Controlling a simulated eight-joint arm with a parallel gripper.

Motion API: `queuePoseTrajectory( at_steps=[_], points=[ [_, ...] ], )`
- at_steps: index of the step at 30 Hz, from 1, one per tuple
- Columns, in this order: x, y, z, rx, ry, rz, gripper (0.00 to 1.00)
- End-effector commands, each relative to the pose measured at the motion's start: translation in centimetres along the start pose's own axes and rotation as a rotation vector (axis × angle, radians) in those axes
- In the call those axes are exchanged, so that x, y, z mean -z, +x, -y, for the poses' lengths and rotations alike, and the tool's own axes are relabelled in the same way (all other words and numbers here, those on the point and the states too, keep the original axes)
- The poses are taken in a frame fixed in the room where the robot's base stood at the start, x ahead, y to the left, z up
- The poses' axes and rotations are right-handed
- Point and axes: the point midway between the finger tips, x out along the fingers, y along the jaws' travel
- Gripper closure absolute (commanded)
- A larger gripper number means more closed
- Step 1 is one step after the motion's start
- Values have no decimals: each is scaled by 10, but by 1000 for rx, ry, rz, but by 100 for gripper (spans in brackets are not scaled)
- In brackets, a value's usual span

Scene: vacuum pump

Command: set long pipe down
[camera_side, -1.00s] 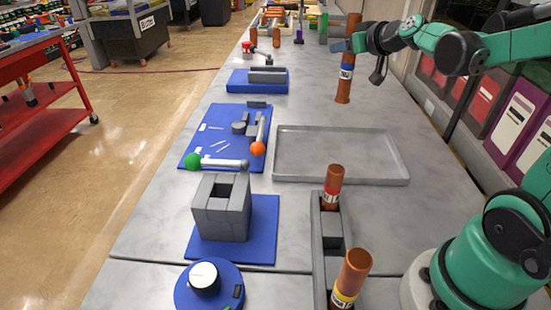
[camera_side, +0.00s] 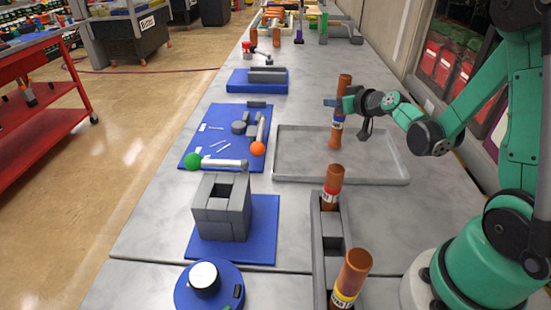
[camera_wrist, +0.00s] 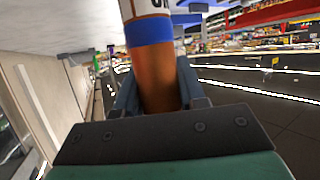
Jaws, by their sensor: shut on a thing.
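The long pipe (camera_side: 336,132) is a copper-coloured tube with a blue and white label band, upright in the side view. My gripper (camera_side: 341,102) is shut on it around its upper half, above the label. The pipe shows in front of the grey tray (camera_side: 398,176), over its back part; I cannot tell whether its lower end touches the tray. In the wrist view the pipe (camera_wrist: 157,75) stands between my two fingers, with its blue band beyond them. Its far end is cut off there.
A grey rack (camera_side: 333,243) in front of the tray holds two other copper pipes, one with a red band (camera_side: 332,186) and one with a yellow band (camera_side: 350,277). Grey blocks (camera_side: 222,206) and blue mats stand to the left. Most of the tray is bare.

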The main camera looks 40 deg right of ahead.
Motion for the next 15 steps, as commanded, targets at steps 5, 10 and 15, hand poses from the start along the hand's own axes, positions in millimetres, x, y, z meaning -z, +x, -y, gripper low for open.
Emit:
queuePoseTrajectory(
  at_steps=[5, 10, 15],
  points=[
    [-3, 1, 0, 0, 0, 0, 100],
    [-3, 1, 0, 0, 0, 0, 100],
    [-6, 2, 0, 0, 0, 0, 48]
  ],
)
